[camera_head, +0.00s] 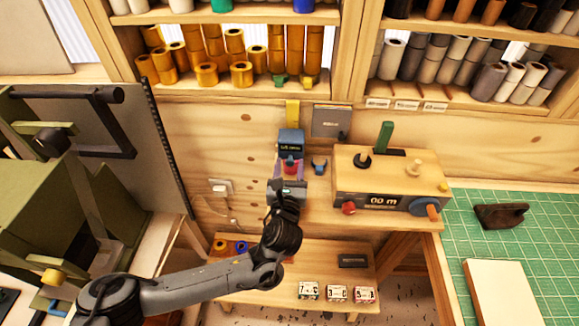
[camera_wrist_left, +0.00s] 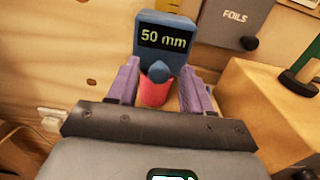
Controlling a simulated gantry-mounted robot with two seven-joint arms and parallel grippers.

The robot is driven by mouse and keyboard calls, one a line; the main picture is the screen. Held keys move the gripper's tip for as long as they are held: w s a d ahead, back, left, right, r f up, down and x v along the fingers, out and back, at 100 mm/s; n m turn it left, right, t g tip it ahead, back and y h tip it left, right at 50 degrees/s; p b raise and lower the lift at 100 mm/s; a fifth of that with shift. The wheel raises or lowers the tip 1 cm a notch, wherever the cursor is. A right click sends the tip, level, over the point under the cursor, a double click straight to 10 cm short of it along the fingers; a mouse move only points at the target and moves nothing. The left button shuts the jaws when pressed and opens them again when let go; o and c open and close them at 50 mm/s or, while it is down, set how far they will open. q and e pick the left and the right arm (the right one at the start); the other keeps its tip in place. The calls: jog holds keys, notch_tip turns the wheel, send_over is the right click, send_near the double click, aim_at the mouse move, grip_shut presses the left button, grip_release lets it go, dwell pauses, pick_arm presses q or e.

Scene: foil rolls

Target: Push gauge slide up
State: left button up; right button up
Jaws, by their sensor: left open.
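The gauge (camera_head: 291,142) is a blue box on the wooden wall panel. In the left wrist view its display (camera_wrist_left: 163,39) reads 50 mm. Below the display is a red cylindrical part with a blue pointed top (camera_wrist_left: 158,72), which looks like the slide (camera_wrist_left: 155,95). My left gripper (camera_head: 289,172) is just below the display. Its two purple fingers stand open, one on each side of the red part, with no clear grip on it. The gripper body hides the lower end of the red part. My right gripper is not in view.
A wooden box with a 00 m display (camera_head: 385,200) stands right of the gauge. A grey FOILS plate (camera_head: 331,121) and a blue hook (camera_head: 319,164) are close by. A lower shelf (camera_head: 270,290) and a green cutting mat (camera_head: 465,240) lie below and right.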

pick_arm(q)
jog(key=shift+w, duration=0.4)
grip_shut()
